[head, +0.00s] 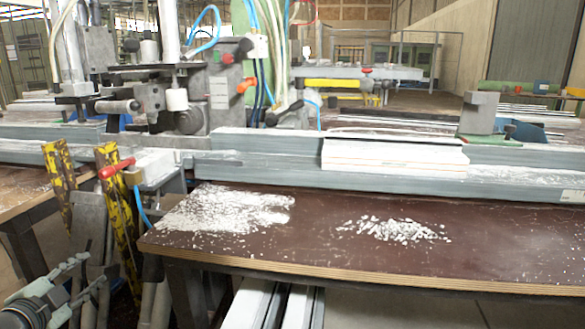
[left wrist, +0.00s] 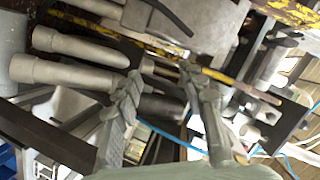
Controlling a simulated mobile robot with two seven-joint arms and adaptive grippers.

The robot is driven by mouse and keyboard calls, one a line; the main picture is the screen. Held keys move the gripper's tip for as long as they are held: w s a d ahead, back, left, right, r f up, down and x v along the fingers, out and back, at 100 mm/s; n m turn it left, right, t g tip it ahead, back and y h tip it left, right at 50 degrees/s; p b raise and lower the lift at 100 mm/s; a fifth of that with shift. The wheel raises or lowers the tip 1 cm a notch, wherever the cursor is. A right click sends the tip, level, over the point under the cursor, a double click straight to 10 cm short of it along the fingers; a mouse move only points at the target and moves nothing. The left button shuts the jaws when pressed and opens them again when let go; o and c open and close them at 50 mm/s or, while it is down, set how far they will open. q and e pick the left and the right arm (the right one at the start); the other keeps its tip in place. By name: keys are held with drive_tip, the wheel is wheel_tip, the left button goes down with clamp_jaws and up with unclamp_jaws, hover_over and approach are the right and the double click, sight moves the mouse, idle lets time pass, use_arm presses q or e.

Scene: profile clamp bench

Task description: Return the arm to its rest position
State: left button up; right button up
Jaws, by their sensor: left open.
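My left gripper (head: 88,270) shows at the lower left of the head view, in front of the bench's left end. In the left wrist view its two fingers (left wrist: 160,78) stand apart with nothing held between them. Behind them in that view are grey rods, a yellow worn bar and a blue hose, close to the fingers in the picture; I cannot tell whether they touch. My right gripper is in neither view. A white profile (head: 395,158) lies on the grey clamp rail (head: 260,165) of the bench.
A brown tabletop (head: 330,250) with white chips (head: 225,210) fills the lower right. Yellow-black posts (head: 120,215) and a red-handled clamp (head: 115,168) stand near my left arm. The clamp machine (head: 185,100) rises behind, with blue hoses.

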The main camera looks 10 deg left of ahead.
use_arm(q)
drive_tip(key=s+d+f+n+g+y, duration=0.15)
drive_tip(key=s+f+n+g, duration=0.35)
drive_tip(key=f, duration=0.7)
drive_tip(key=s+d+f+n+g+h+p, duration=0.2)
drive_tip(key=s+d+f+g, duration=0.5)
drive_tip(key=s+d+f, duration=1)
drive_tip(key=shift+d+n+p, duration=0.35)
drive_tip(key=shift+d+n, duration=0.45)
drive_tip(key=shift+d, duration=0.1)
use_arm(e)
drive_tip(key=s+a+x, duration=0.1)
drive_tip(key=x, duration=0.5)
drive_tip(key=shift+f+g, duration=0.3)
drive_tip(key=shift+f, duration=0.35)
